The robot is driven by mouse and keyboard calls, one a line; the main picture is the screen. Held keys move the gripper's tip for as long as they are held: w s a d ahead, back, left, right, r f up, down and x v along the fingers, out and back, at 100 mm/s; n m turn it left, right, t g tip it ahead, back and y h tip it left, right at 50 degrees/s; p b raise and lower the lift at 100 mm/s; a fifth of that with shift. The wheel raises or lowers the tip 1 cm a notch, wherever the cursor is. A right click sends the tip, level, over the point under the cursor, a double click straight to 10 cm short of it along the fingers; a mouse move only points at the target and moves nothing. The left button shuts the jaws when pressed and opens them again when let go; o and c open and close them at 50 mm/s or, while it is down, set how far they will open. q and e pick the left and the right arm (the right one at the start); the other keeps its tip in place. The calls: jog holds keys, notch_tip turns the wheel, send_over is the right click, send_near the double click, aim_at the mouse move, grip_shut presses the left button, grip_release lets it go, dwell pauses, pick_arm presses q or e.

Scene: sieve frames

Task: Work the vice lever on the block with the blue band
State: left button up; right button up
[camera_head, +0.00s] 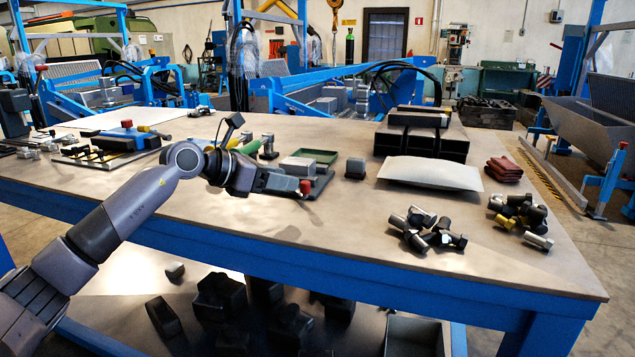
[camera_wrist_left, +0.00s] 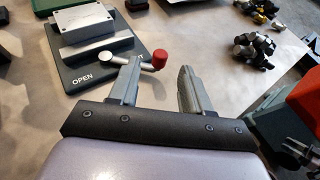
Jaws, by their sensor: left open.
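A small vice shows in the left wrist view: a dark base plate (camera_wrist_left: 78,75) marked OPEN, a pale metal block (camera_wrist_left: 84,25) on it, and a silver lever with a red knob (camera_wrist_left: 160,58). I see no blue band on that block. In the head view the block (camera_head: 298,166) and red knob (camera_head: 305,187) sit just beyond my left gripper (camera_head: 282,184). My left gripper (camera_wrist_left: 157,84) is open, its fingertips close to the lever, with the red knob at the gap between them. Whether a finger touches the lever, I cannot tell. My right gripper is not in view.
A blue item (camera_head: 128,138) with a red knob lies at the table's left. A pale cushion-like pad (camera_head: 430,173), a dark block (camera_head: 355,168), black boxes (camera_head: 424,140) and loose bolts (camera_head: 430,228) lie to the right. The table's front middle is clear.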

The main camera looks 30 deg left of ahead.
aim_at(302, 183)
pick_arm(q)
jog(key=shift+p+x, duration=0.4)
jog(key=shift+x, duration=3.05)
jog(key=shift+s, duration=0.1)
grip_shut()
